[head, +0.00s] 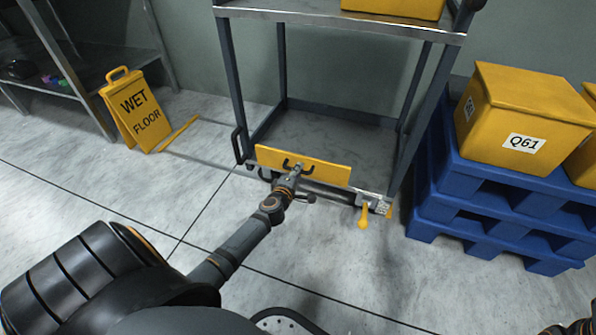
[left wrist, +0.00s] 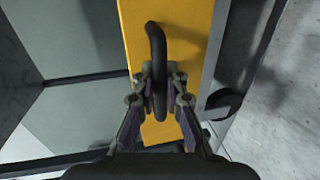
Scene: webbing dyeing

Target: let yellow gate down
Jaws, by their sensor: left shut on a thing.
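The yellow gate (head: 325,172) is a long flat panel along the front of the cart's lowest shelf. It looks raised on edge; its exact tilt is hard to tell. Its black handle (left wrist: 156,45) sits on the panel's face. My left gripper (head: 298,168) is shut on this handle. In the left wrist view, the fingers of my left gripper (left wrist: 161,82) close on the handle from both sides, with the yellow gate (left wrist: 185,25) behind. My right gripper is not in view.
The grey cart (head: 340,28) has an empty lower shelf. A yellow lever (head: 364,218) hangs at its front right. A wet floor sign (head: 138,108) stands left. Blue pallets (head: 495,205) with yellow boxes (head: 515,105) stand right. The floor before the cart is mostly clear.

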